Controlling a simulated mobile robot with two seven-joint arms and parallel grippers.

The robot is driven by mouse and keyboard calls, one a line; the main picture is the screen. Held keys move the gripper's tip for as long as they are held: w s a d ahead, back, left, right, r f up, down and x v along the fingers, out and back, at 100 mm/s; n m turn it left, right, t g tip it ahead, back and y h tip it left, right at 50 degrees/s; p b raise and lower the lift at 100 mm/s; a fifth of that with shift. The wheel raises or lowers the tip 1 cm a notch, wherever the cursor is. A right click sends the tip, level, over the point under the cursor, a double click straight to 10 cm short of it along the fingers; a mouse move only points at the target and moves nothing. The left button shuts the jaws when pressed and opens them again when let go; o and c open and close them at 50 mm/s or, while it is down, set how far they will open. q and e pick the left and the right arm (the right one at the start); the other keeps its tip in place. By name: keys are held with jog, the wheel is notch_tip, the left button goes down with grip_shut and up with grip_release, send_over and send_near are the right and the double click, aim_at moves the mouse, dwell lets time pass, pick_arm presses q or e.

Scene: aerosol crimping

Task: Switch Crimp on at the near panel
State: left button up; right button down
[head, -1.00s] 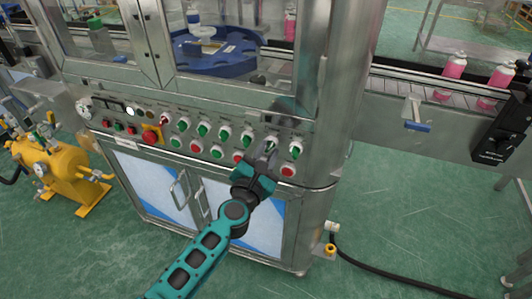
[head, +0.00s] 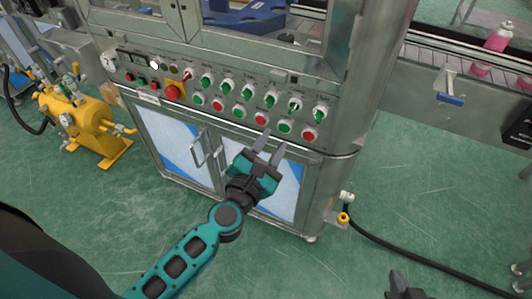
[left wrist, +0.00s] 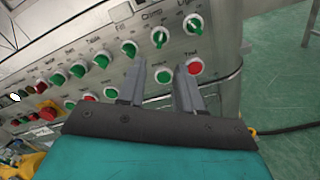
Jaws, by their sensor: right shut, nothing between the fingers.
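The near panel (head: 225,98) carries a row of green knobs on white rings. The Crimp knob (head: 295,104) is second from the right, and its label reads in the left wrist view (left wrist: 159,37). Its handle appears turned differently from its neighbours, the Fill knob (left wrist: 129,48) and the Light knob (left wrist: 193,23). My left gripper (head: 274,141) is open and empty in front of the panel, below the Crimp knob and apart from it. Its two fingers stand apart in the left wrist view (left wrist: 160,68). My right gripper (head: 400,284) shows partly at the bottom edge, shut and empty.
Green and red push buttons (head: 309,134) sit below the knobs. A red emergency stop (head: 172,92) is at the panel's left. Cabinet doors with handles (head: 197,152) are beneath. A yellow tank (head: 77,124) stands left. A black hose (head: 400,268) crosses the open floor right.

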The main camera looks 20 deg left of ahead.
pick_arm(q)
jog(key=shift+s, duration=1.25)
jog(key=s+f+m+g, duration=0.3)
jog(key=s+f+m, duration=0.2)
jog(key=m, duration=1.1)
jog(key=s+a+f+m+g+h, duration=0.1)
jog(key=s+f+m+g, duration=0.3)
jog(key=f+m, duration=0.5)
jog(key=s+m, duration=0.1)
jog(key=m, duration=0.6)
jog(key=shift+s+a, duration=0.25)
jog(key=shift+a, duration=0.05)
jog(key=shift+c, duration=0.2)
